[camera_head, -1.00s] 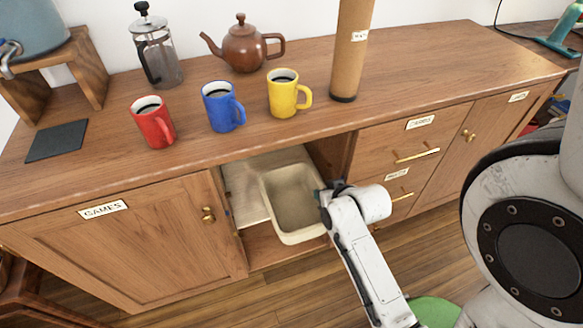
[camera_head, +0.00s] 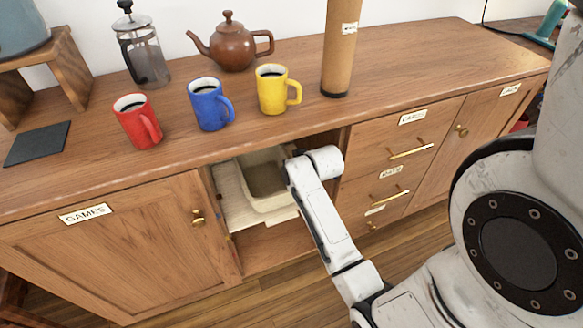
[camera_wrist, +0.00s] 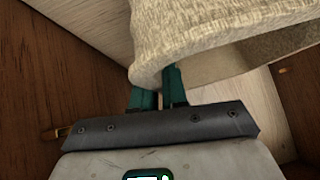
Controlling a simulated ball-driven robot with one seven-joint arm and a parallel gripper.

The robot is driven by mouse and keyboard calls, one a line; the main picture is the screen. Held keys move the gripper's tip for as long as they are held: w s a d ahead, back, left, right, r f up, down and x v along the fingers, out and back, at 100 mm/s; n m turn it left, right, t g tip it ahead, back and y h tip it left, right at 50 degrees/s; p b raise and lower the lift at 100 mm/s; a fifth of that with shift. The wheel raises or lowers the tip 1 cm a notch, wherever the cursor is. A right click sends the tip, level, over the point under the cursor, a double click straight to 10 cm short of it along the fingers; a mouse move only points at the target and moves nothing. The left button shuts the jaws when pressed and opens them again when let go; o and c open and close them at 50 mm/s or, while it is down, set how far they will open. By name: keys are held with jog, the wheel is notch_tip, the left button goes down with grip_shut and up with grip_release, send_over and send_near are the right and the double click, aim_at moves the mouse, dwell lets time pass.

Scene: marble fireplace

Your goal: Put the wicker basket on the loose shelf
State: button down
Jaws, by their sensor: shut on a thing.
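The wicker basket (camera_head: 264,180) is a pale cream open bin inside the open bay of the sideboard. It also fills the top of the wrist view (camera_wrist: 190,35). My gripper (camera_wrist: 158,88) is shut on the basket's near rim, its teal fingers gripping the wall. In the head view my white wrist hides the fingers. The loose shelf (camera_head: 231,199) is a pale board in the bay, and the basket is over it, overlapping its right part. I cannot tell whether the basket touches the board.
A closed door labelled GAMES (camera_head: 120,245) is left of the bay; drawers (camera_head: 400,150) are to its right. Red (camera_head: 138,121), blue (camera_head: 210,104) and yellow (camera_head: 273,89) mugs stand on the sideboard top (camera_head: 420,75) above, with a cardboard tube (camera_head: 345,50). The bay's lower right is empty.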

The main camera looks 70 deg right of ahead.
dwell(0.3)
jog(key=c, duration=1.2)
grip_release()
jog(key=shift+o, duration=0.2)
jog(key=p+v, duration=0.4)
jog(key=v, duration=0.8)
jog(key=w+a+f+n+g+y, duration=0.1)
jog(key=a+f+n+y, duration=0.15)
jog(key=a, duration=0.55)
jog(key=w+a+f+n+g+y, duration=0.1)
jog(key=a+f+n+y, duration=0.15)
jog(key=a, duration=0.55)
jog(key=s+a+f+n+g, duration=0.1)
jog(key=s+a+n+g, duration=0.2)
jog(key=a, duration=0.7)
jog(key=s+n, duration=0.2)
jog(key=s, duration=0.1)
jog(key=shift+g+y, duration=0.4)
jog(key=shift+a+f, duration=0.1)
